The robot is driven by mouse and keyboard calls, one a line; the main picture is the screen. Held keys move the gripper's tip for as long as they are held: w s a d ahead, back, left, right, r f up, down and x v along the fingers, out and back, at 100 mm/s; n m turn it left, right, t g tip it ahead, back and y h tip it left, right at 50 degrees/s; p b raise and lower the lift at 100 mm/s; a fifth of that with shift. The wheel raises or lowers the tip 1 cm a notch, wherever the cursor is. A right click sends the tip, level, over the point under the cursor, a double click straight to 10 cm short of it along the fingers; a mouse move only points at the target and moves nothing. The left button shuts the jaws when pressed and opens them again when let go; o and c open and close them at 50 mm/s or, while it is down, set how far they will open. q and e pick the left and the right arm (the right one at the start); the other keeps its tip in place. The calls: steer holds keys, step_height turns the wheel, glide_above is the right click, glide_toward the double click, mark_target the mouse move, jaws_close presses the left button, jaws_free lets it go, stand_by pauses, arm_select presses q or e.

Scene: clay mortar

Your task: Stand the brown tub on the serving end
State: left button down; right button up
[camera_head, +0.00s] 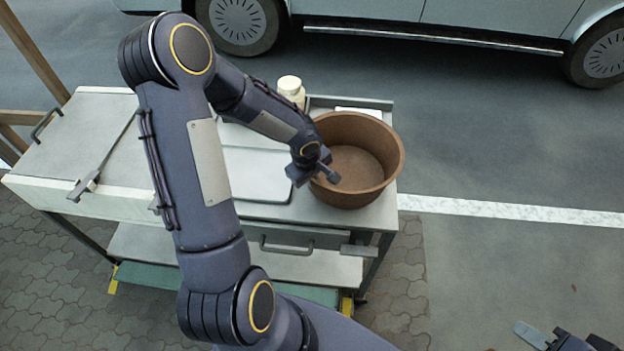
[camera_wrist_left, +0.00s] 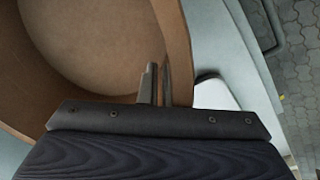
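The brown tub (camera_head: 366,187) is a wide, round, empty bowl, upright at the right end of the cart top (camera_head: 300,208). I cannot tell whether its base touches the surface. My left gripper (camera_head: 328,175) is at the tub's left rim. In the left wrist view its two fingers (camera_wrist_left: 158,85) are close together at the tub wall (camera_wrist_left: 178,45), one on the inner side, and appear shut on it. The outer finger is partly hidden. My right gripper (camera_head: 562,338) shows only partly at the bottom right, away from the cart; its finger gap is unclear.
A pale jar (camera_head: 291,90) stands behind the tub's left. A pale board (camera_head: 255,178) lies left of the tub. A long-handled tool (camera_head: 100,172) lies on the cart's left part. A parked car (camera_head: 450,20) is behind. Open pavement lies to the right.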

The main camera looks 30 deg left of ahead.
arm_select(q)
steer(key=shift+f, duration=0.2)
steer(key=shift+f, duration=0.2)
steer(key=c, duration=2.1)
jaws_free()
steer(key=shift+b, duration=0.3)
steer(key=o, duration=0.5)
